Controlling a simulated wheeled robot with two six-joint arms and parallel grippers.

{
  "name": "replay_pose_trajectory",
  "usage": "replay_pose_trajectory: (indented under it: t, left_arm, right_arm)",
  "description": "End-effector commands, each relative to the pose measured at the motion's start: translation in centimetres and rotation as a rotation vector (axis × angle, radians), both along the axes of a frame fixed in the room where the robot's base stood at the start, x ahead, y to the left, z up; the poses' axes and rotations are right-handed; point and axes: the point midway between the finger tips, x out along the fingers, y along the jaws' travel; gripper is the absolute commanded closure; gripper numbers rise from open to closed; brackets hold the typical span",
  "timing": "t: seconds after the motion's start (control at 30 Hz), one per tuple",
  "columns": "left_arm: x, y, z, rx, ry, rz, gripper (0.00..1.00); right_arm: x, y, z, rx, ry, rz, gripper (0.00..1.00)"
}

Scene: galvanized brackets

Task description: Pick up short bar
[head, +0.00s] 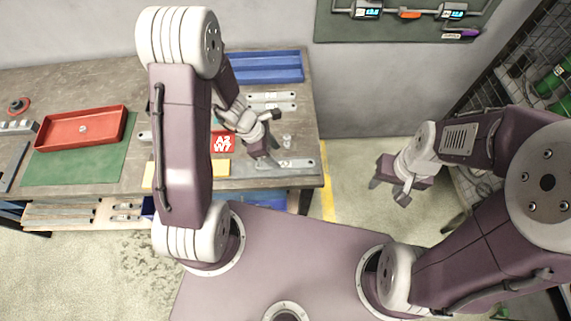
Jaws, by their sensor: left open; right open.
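Several grey metal bars with holes lie flat on the workbench. Two shorter bars, the upper bar (272,96) and the lower bar (283,107), lie side by side at the back right. A longer grey bar (295,165) lies along the front right edge. I cannot tell for certain which one is called the short bar. My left gripper (270,140) is open and empty over the right part of the bench, between the shorter bars and the longer one. One finger partly hides the longer bar. My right gripper (388,190) is open and empty over the floor, right of the bench.
A red tray (80,128) sits on a green mat (105,165) at the left of the workbench (35,85). A red A3 W7 block (222,146), a yellow piece (217,168) and a small metal part (287,141) lie near my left gripper. A blue tray (265,67) is at the back.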

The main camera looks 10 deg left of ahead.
Motion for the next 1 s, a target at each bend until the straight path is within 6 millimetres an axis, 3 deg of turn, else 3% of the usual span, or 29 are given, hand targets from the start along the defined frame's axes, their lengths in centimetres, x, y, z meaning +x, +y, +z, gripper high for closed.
replay_pose_trajectory:
  t: [0.17,0.4,0.7,0.9,1.0]
  left_arm:
    - [0.0,-0.3,-0.8,0.001,0.0,-0.002,0.45]
    - [0.3,-2.0,-4.7,0.001,0.001,-0.004,0.45]
    - [0.4,-2.3,-5.1,0.001,-0.001,-0.001,0.45]
    - [0.4,-2.3,-5.1,0.001,-0.001,-0.001,1.0]
    - [0.4,-2.3,-5.1,0.0,-0.002,-0.001,1.0]
  right_arm:
    - [0.0,0.0,-0.3,0.0,-0.001,0.0,0.55]
    - [0.0,0.0,-2.2,0.0,-0.001,0.0,0.55]
    - [0.0,0.0,-2.1,0.0,-0.001,0.0,0.55]
    - [0.0,0.0,-2.1,0.0,-0.001,0.0,0.55]
    - [0.0,0.0,-2.1,0.0,-0.001,0.0,0.55]
